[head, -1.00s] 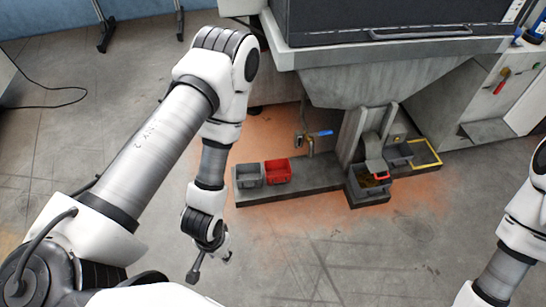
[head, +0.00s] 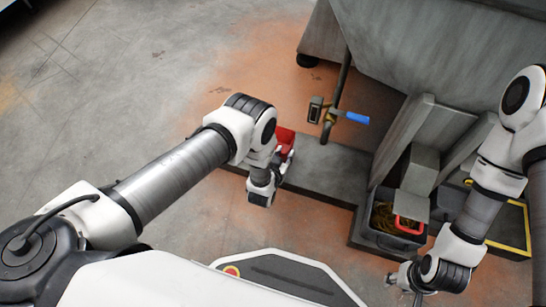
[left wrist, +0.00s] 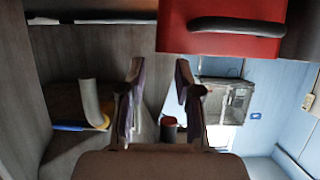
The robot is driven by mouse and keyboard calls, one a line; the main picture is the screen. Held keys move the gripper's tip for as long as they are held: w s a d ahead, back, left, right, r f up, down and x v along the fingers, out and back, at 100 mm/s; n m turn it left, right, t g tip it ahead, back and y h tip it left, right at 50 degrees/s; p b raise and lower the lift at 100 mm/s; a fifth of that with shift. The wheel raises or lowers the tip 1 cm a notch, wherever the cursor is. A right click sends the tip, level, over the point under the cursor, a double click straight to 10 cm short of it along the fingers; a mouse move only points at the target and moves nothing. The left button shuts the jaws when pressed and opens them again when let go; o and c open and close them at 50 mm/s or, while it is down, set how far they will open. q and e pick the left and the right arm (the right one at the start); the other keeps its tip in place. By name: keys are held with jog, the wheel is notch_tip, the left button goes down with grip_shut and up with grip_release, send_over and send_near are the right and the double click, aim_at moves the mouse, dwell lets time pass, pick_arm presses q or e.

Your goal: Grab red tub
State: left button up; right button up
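The red tub (head: 286,140) stands on the low grey ledge in the head view, partly hidden by my left forearm and wrist. In the left wrist view the red tub (left wrist: 225,42) shows at the top, with a dark handle bar on its front. My left gripper (left wrist: 160,68) is open, with nothing between its fingers. The tub lies beyond the fingertips, up and to the right, apart from them in the picture. My right gripper (head: 403,278) is at the lower right, too small to tell whether open.
A valve with a blue handle (head: 356,118) stands behind the ledge (head: 330,178). A dark bin (head: 385,240) with a red handle (head: 408,225) sits under the chute. A yellow-edged frame (head: 525,230) is at the right. Floor on the left is clear.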

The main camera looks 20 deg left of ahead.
pick_arm(q)
jog(key=b+x, duration=0.2)
jog(key=x, duration=0.1)
jog(key=b+x, duration=0.2)
jog(key=x, duration=0.2)
jog(key=shift+s+d+f, duration=0.15)
jog(key=shift+f, duration=0.05)
jog(key=shift+w, duration=0.25)
jog(key=shift+r, duration=0.2)
grip_shut()
